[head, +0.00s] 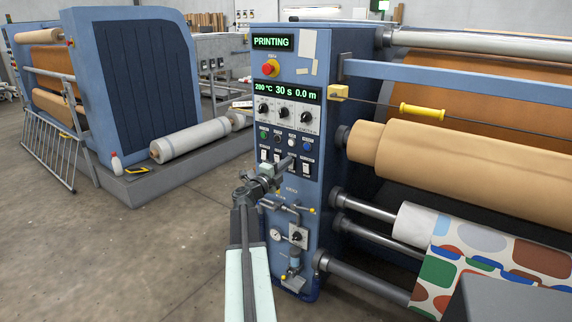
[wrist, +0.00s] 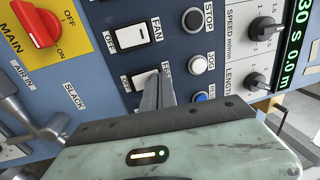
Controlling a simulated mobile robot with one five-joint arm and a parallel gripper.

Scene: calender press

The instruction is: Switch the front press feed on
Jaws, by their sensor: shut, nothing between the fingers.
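The front press's blue control panel (head: 312,130) fills the middle of the head view. Its sign reads PRINTING and its display (head: 287,92) reads 200 °C, 30 s, 0.0 m. In the wrist view, the feed switch (wrist: 140,80) is a white rocker in a black frame, its label partly hidden. My gripper (wrist: 160,90) is shut and empty, its fingertips in front of this rocker and covering part of it. Whether they touch it, I cannot tell. In the head view, my gripper (head: 288,163) is at the row of rockers.
In the wrist view, the fan rocker (wrist: 131,34), the red main switch (wrist: 38,22), the white jog button (wrist: 198,64) and the blue button (wrist: 201,97) are close by. A red emergency stop (head: 268,69) is higher up. Pipes and a gauge (head: 275,236) are below. Rollers (head: 450,165) stand right.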

